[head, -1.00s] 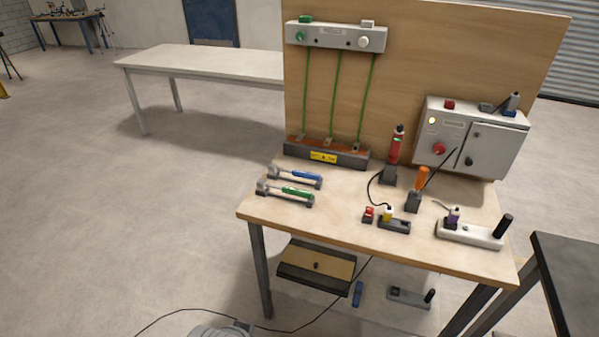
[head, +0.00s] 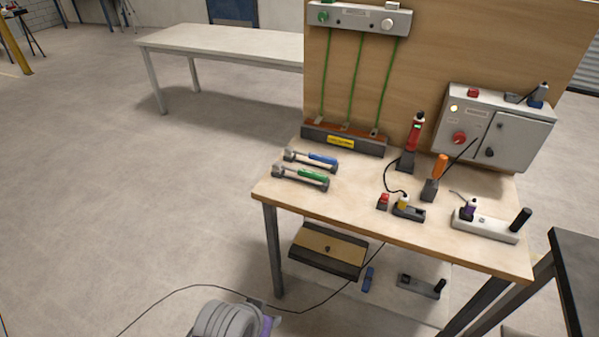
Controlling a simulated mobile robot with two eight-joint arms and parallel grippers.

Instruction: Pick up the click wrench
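Two wrench-like tools lie side by side near the left end of the wooden workbench top (head: 350,203). One has a blue handle (head: 323,162) and lies farther back. The other has a green handle (head: 313,176) and lies nearer the front edge. Both have grey heads pointing left. I cannot tell from this view which one is the click wrench.
Red (head: 414,134) and orange-handled (head: 440,166) tools stand in holders to the right. A grey control box (head: 520,145) is on the back panel (head: 450,50). A dark table (head: 580,265) stands at the right edge. The floor (head: 130,210) left of the bench is open, with a cable across it.

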